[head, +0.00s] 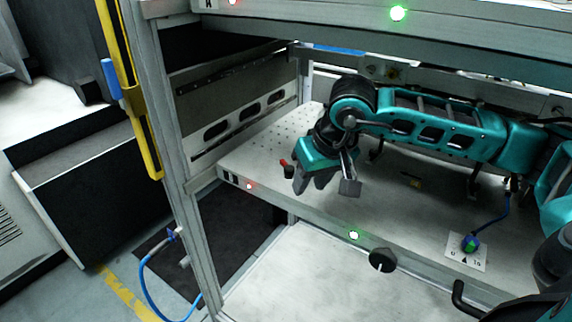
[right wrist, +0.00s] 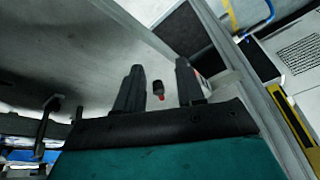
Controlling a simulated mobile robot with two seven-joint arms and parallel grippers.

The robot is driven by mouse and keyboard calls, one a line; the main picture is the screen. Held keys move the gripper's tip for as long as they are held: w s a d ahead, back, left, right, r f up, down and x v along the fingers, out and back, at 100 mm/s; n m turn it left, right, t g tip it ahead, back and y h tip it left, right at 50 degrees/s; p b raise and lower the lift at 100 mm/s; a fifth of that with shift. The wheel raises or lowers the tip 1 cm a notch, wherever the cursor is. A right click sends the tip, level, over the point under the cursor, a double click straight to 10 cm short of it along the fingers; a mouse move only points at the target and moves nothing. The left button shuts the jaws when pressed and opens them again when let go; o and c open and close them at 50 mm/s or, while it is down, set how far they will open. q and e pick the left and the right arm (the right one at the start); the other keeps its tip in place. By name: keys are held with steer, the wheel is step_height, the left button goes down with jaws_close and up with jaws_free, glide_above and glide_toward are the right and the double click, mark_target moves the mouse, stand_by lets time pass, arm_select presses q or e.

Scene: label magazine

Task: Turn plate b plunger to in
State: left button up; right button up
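The plunger (head: 287,169), a small black cylinder with a red tip, stands at the front left corner of the middle shelf plate (head: 262,158). My right gripper (head: 312,186) hangs just right of it in the head view, fingers pointing down. In the right wrist view the plunger (right wrist: 158,88) shows in the gap between the two dark fingers of my right gripper (right wrist: 160,76). The fingers are spread and hold nothing. I cannot tell the depth between fingers and plunger. My left gripper is not in view.
The upper shelf (head: 300,28) is above my right arm. A blue-green switch (head: 470,243) sits on a white card to the right. A frame post (head: 170,130) stands left.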

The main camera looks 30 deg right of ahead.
steer(key=shift+w+d+r+n+h, duration=0.15)
steer(key=shift+w+d+r+h, duration=0.1)
steer(key=shift+d, duration=0.25)
steer(key=shift+w+d+r+n+h, duration=0.1)
steer(key=shift+w+d+n+h, duration=0.1)
steer(key=shift+d, duration=0.3)
glide_toward(284, 162)
steer(key=x, duration=0.2)
steer(key=shift+s+f, duration=0.1)
steer(key=shift+f, duration=0.3)
steer(key=x, duration=0.3)
steer(key=shift+w+d+f+b, duration=0.1)
steer(key=shift+w+f+b, duration=0.15)
steer(key=shift+w+b, duration=0.1)
steer(key=shift+w+f, duration=0.3)
steer(key=shift+f, duration=0.35)
jaws_close()
